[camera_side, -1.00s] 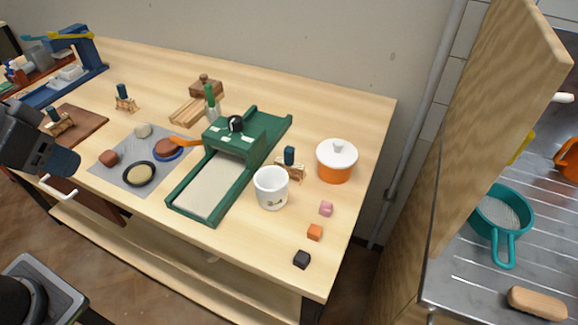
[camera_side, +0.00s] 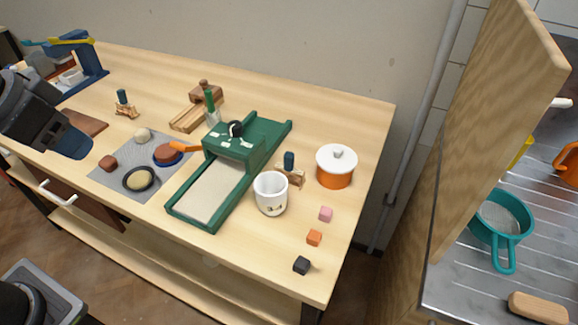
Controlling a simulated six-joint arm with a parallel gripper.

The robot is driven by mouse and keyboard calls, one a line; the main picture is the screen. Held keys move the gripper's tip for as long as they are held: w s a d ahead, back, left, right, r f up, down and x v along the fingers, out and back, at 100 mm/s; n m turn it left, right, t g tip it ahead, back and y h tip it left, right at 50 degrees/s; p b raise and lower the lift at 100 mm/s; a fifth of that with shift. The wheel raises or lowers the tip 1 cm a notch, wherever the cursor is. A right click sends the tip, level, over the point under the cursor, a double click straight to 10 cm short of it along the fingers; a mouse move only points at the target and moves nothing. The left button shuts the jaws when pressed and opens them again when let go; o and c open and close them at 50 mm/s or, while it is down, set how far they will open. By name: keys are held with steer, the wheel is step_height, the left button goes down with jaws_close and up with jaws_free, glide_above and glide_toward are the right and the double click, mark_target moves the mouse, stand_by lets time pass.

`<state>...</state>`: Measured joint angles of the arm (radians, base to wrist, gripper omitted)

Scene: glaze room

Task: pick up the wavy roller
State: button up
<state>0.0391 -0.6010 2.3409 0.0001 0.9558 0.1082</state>
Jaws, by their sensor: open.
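One (camera_side: 124,97) is at the back left and another (camera_side: 290,160) is between the white cup and the orange pot. I cannot tell at this size which is the wavy roller. A third, seen earlier on the brown board (camera_side: 86,123) at the left, is now hidden behind my arm. My gripper (camera_side: 72,143) is over the left end of the bench, in front of that board. It is open, and I see nothing held in it; its fingers are hard to make out.
A grey mat (camera_side: 112,178) with clay pieces and a dark dish lies right of my gripper. A green slab press (camera_side: 175,207), white cup (camera_side: 270,196), orange pot (camera_side: 334,180) and small cubes stand farther right. A blue stand (camera_side: 88,62) is behind my arm.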

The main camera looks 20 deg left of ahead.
steer(key=w+d+r+m+g, duration=0.1)
steer(key=w+d+r+m, duration=0.1)
steer(key=w, duration=0.3)
steer(key=w+d+r+m+g, duration=0.1)
steer(key=w+d+r+m, duration=0.15)
steer(key=w, duration=0.25)
steer(key=m+g, duration=0.3)
steer(key=m, duration=0.9)
glide_above(289, 155)
step_height(289, 155, down, 12)
step_height(289, 155, down, 8)
steer(key=shift+d+f, duration=0.1)
steer(key=shift+f, duration=2.85)
steer(key=shift+c, duration=0.5)
steer(key=shift+r, duration=0.1)
jaws_close()
